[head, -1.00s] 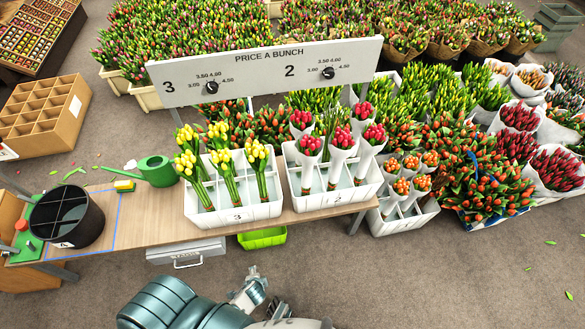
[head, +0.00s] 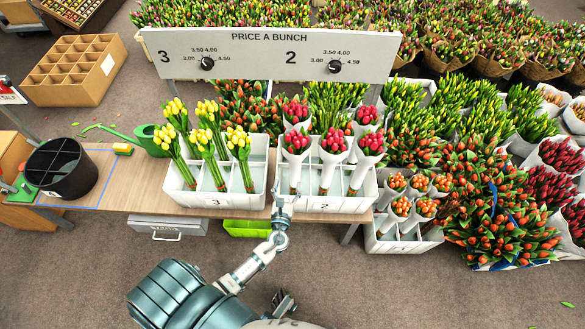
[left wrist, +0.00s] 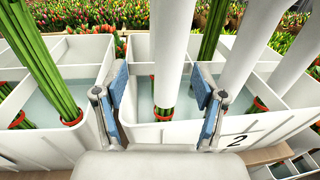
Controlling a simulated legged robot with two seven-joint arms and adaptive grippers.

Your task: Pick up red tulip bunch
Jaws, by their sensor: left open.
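Several red tulip bunches (head: 297,141) in white wraps stand upright in the compartments of the white crate marked 2 (head: 325,204). My left gripper (head: 283,205) is at the front left of this crate, low beside the front-left bunch. In the left wrist view, my left gripper (left wrist: 160,98) is open, its blue-padded fingers on either side of a white-wrapped bunch (left wrist: 172,45). Green stems with a red band show below that wrap. The fingers appear apart from it. The flower heads are out of the wrist view. A dark part low in the head view may be my right gripper, too unclear to judge.
Crate 3 (head: 215,203) with yellow tulips (head: 205,125) stands close on the left. A price board (head: 265,55) spans behind the crates. A green watering can (head: 148,139) and black bin (head: 62,168) are on the table's left. Orange bunches stand on the right.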

